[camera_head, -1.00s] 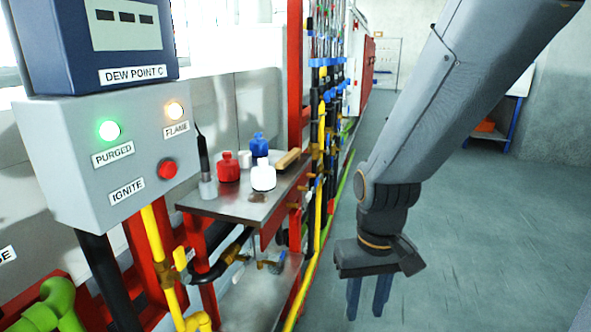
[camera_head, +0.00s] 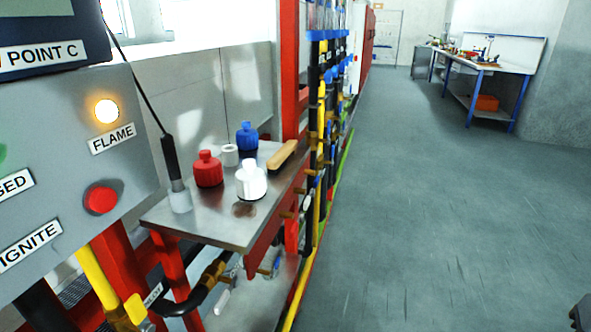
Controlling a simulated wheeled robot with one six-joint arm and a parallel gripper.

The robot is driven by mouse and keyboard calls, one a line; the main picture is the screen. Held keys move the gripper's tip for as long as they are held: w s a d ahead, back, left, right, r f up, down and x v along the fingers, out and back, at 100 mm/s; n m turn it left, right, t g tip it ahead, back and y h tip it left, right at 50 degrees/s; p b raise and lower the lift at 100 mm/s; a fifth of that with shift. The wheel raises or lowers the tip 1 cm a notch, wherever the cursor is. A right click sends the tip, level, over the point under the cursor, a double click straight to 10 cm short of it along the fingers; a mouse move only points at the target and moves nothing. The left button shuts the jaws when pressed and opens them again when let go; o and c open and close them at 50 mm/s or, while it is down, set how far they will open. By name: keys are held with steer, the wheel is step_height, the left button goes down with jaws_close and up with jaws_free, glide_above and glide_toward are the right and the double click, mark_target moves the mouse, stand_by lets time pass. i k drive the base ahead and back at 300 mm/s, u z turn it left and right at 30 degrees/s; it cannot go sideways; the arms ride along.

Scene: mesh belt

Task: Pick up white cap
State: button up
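The white cap (camera_head: 251,179) sits upright on a small metal shelf (camera_head: 217,232), near its right front part. It has a wide round base and a narrower knob on top. A red cap (camera_head: 208,169) stands to its left and a blue cap (camera_head: 247,137) behind it. A small white cylinder (camera_head: 230,155) stands between the red and blue caps.
A wooden-handled tool (camera_head: 283,154) lies at the shelf's right back edge. A black torch-like rod (camera_head: 174,170) stands at its left. A grey control box (camera_head: 75,160) is at the left. Pipes rise at the right. The floor (camera_head: 440,220) is clear.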

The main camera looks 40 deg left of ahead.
mark_target(250, 181)
steer(key=z, duration=0.05)
steer(key=i, duration=1.2)
steer(key=u, duration=2.85)
